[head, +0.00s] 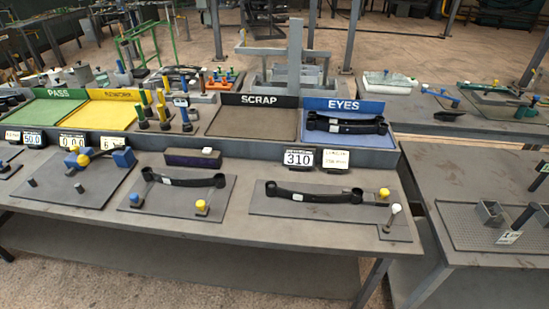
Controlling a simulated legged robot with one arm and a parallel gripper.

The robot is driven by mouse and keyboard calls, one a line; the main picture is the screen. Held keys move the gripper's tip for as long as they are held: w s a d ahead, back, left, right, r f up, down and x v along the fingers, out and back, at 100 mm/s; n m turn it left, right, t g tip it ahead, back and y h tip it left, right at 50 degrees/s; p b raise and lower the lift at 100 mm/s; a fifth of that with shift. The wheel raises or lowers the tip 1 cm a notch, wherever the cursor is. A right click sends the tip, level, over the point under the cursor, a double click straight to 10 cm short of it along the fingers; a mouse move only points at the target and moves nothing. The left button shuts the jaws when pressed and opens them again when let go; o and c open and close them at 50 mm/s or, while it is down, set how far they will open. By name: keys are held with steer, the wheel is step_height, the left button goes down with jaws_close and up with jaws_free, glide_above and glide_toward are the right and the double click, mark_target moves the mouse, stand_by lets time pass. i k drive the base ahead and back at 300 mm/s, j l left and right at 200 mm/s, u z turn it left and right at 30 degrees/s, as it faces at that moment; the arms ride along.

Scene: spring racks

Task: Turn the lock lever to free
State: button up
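A small upright lever with a white knob (395,209) stands at the right front corner of the right fixture plate (290,213). No label marks it as the lock lever, and I cannot tell its lock state. A black spring arm (320,196) lies on this plate, with a yellow knob (384,192) by its right end. The middle plate (165,201) carries another black spring arm (190,181), a blue knob (134,198) and a yellow knob (201,205). My gripper is not in view.
Behind the fixtures are a green PASS tray (35,112), a yellow tray (110,115), a SCRAP tray (252,122) and a blue EYES tray (312,130) holding a black arm. A display reads 310 (298,157). Another bench (485,220) stands right, across a narrow gap.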

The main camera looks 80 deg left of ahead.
mark_target(396, 208)
steer(key=u, duration=2.9)
